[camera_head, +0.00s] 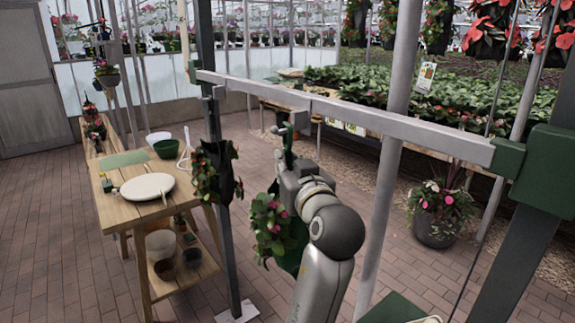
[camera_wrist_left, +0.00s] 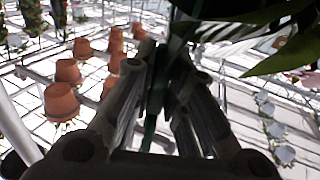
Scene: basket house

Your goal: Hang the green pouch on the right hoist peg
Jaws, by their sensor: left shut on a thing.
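The green pouch (camera_head: 290,258), with leaves and pink flowers, hangs below my left gripper (camera_head: 288,168). The gripper is shut on the pouch's green hanger, whose hooked top rises near the rail. In the left wrist view, the green hanger (camera_wrist_left: 151,112) runs between the closed fingers (camera_wrist_left: 160,75). My wrist hides part of the pouch. My right gripper is out of view.
The grey rail (camera_head: 400,127) crosses from the left post to the green clamp (camera_head: 548,165). A dark planted pouch (camera_head: 213,172) hangs at its left end. A wooden table (camera_head: 115,205) stands left, and a pale pole (camera_head: 393,170) rises beside my arm.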

